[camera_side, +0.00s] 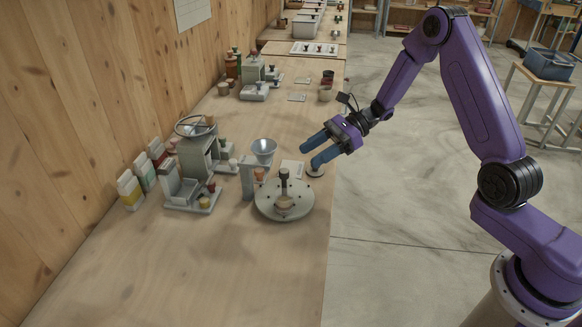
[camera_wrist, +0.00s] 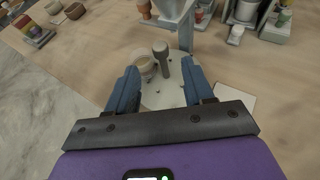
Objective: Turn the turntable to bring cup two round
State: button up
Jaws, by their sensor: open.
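The turntable (camera_side: 268,204) is a round grey disc with small dark pegs or holes near its rim, on the near part of the bench. A dark upright post (camera_side: 284,178) with a rounded top stands on it. One pale cup (camera_side: 284,203) sits on the disc; no number is legible. In the wrist view the cup (camera_wrist: 145,66) is left of the post (camera_wrist: 163,62). My gripper (camera_side: 307,157) is open and empty, above and to the right of the turntable. Its two blue fingers (camera_wrist: 159,68) frame the disc in the wrist view; no contact shows.
A funnel (camera_side: 264,147) on a grey stand rises behind the turntable. A grey machine (camera_side: 196,155) and several cartons (camera_side: 131,190) stand left. The bench front is clear.

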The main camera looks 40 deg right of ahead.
aim_at(284, 186)
jog(key=x, duration=0.7)
jog(key=shift+a+f, duration=0.1)
jog(key=shift+a, duration=0.05)
grip_shut()
